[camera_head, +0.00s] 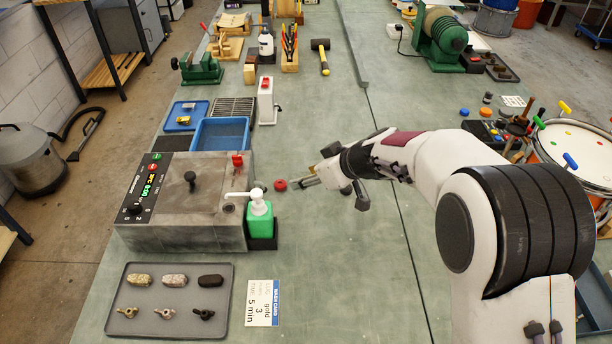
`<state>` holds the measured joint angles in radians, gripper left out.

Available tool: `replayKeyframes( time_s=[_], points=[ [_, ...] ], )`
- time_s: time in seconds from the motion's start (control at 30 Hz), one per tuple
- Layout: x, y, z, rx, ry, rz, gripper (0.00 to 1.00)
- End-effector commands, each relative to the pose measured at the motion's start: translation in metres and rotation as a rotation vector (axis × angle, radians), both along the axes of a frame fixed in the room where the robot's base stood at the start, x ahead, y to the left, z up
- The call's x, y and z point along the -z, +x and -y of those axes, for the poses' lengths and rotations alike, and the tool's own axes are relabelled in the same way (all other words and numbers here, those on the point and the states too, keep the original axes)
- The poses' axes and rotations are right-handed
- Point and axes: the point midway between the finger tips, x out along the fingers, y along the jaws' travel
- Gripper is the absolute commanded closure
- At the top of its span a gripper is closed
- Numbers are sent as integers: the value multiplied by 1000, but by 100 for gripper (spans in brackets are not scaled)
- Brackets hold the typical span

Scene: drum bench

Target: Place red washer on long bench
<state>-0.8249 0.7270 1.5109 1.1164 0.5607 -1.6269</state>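A small red round piece, which looks like the red washer (280,185), lies on the green top of the long bench (330,270), right of the grey machine. My gripper (307,183) is just right of the red piece, low over the bench, its tip pointing left toward it. A small gap shows between them. The view is too small to tell how far apart the fingers are. Nothing is seen held in it.
A green pump bottle (260,218) stands close to the lower left of the red piece. The grey machine (187,200) is on the left. A tray of small parts (225,300) and a printed card (262,303) lie in front. The bench middle is clear.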

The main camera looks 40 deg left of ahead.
Motion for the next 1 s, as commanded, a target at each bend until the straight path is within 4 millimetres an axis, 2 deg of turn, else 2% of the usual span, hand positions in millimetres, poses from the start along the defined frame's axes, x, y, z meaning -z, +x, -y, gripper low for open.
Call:
replayKeyframes(
  time_s=[0.73, 0.87, 1.0],
  points=[
    [-1, 1, 1, 2, 0, -1, 60],
    [-9, 5, 10, 16, -3, -4, 60],
    [-26, 12, 29, 50, -9, -16, 60]
  ],
)
